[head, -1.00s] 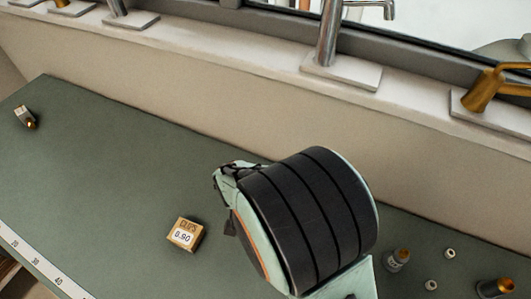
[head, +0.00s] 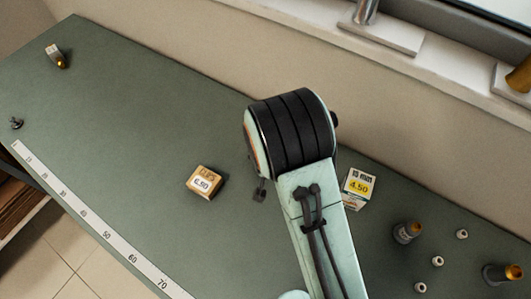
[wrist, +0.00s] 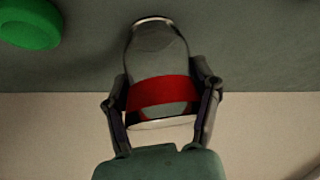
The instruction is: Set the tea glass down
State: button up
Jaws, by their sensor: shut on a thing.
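The tea glass (wrist: 158,52) is clear with a red band around it. It shows in the wrist view, between the two dark fingers of my gripper (wrist: 162,92), which is shut on it. The dark green worktop fills the top of that view behind the glass. I cannot tell whether the glass touches the worktop. In the head view my arm hides the glass and most of the gripper.
On the worktop (head: 130,120) stand a clips box (head: 204,183), a 15 mm box (head: 357,188), fittings (head: 407,232) (head: 501,275) and small white rings (head: 438,261). A measuring strip (head: 100,228) runs along the front edge. A green round thing (wrist: 30,22) shows in the wrist view. The left worktop is largely clear.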

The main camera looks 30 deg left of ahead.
jog(key=o, duration=1.2)
jog(key=shift+f, duration=0.1)
jog(key=shift+s+d+r, duration=0.1)
jog(key=shift+r, duration=0.35)
jog(key=v, duration=1.1)
jog(key=shift+s+r, duration=0.15)
jog(key=shift+s, duration=0.05)
jog(key=shift+d, duration=0.15)
